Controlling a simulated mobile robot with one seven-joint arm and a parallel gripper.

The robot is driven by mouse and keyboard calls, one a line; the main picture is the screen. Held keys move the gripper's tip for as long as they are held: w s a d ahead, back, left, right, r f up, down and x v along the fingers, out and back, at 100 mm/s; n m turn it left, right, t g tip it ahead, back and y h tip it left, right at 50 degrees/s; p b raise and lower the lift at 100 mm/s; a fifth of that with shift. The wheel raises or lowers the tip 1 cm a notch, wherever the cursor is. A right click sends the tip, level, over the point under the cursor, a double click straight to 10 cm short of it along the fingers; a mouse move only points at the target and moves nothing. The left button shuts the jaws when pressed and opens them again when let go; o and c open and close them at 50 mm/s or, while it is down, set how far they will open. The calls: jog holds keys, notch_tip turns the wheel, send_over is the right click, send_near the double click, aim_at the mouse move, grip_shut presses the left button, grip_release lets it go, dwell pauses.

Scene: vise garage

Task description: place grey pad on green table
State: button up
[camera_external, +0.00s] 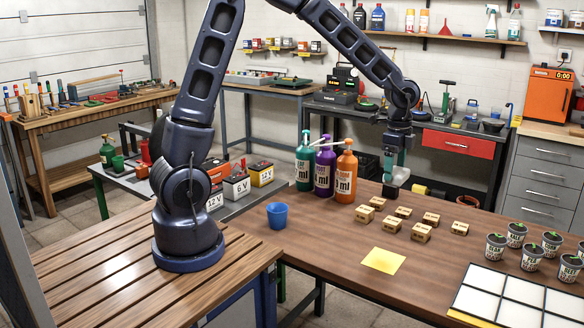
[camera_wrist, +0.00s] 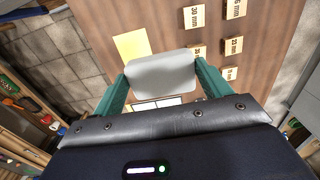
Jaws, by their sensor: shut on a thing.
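My gripper (camera_external: 394,172) hangs pointing down above the far side of the brown wooden table (camera_external: 350,270). In the wrist view its two teal fingers (camera_wrist: 162,85) are shut on a pale grey pad (camera_wrist: 162,72), which sits between them. No table with a plainly green top shows; a low grey table with green legs (camera_external: 238,207) stands behind my base, holding batteries.
Small wooden blocks (camera_external: 421,232) with number labels stand on the brown table near a yellow sheet (camera_external: 384,260). Pump bottles (camera_external: 325,167) and a blue cup (camera_external: 277,215) stand to the left.

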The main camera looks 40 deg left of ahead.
notch_tip(320, 180, down, 21)
jog(key=shift+r, duration=0.1)
dwell(0.6)
jog(key=o, duration=0.5)
jog(key=shift+f, duration=0.2)
jog(key=shift+o, duration=1)
